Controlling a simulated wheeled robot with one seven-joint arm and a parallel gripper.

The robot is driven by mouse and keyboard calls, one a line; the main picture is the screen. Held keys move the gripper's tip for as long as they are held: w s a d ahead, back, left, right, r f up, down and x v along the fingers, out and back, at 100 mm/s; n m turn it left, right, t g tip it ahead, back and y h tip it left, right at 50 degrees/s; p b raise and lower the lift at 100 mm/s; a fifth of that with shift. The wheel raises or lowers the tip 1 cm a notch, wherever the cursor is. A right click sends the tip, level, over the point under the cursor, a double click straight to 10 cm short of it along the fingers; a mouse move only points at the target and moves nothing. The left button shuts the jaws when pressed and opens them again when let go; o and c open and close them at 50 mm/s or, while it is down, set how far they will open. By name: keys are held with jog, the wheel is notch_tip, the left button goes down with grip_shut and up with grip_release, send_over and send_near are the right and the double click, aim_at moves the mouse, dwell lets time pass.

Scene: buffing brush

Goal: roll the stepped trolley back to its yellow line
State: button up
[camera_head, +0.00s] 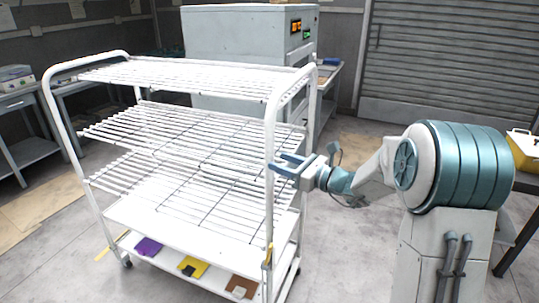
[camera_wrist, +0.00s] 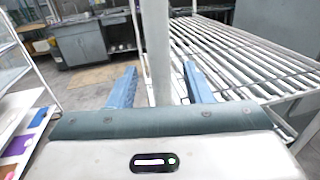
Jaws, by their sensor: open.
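The stepped trolley (camera_head: 190,145) is a white tubular frame with several wire shelves, standing upright left of centre in the head view. Its wire shelf also shows at right in the wrist view (camera_wrist: 240,55). A short yellow strip (camera_head: 104,254) lies on the floor at the trolley's left; it may be part of the yellow line, the rest being hidden. My gripper (camera_head: 281,164) is at the trolley's right upright post. In the wrist view its blue fingers (camera_wrist: 160,86) are open, with the white post (camera_wrist: 156,45) between them. I cannot tell whether either finger touches it.
The trolley's bottom tray holds purple (camera_head: 148,247), yellow (camera_head: 192,267) and brown (camera_head: 240,287) pieces. A large grey machine (camera_head: 235,50) stands behind it. Grey benches (camera_head: 25,105) stand at left. A yellow box (camera_head: 525,150) sits at right. Floor before the shutter is clear.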

aim_at(269, 158)
jog(key=x, duration=0.5)
jog(key=shift+p, duration=0.35)
grip_shut()
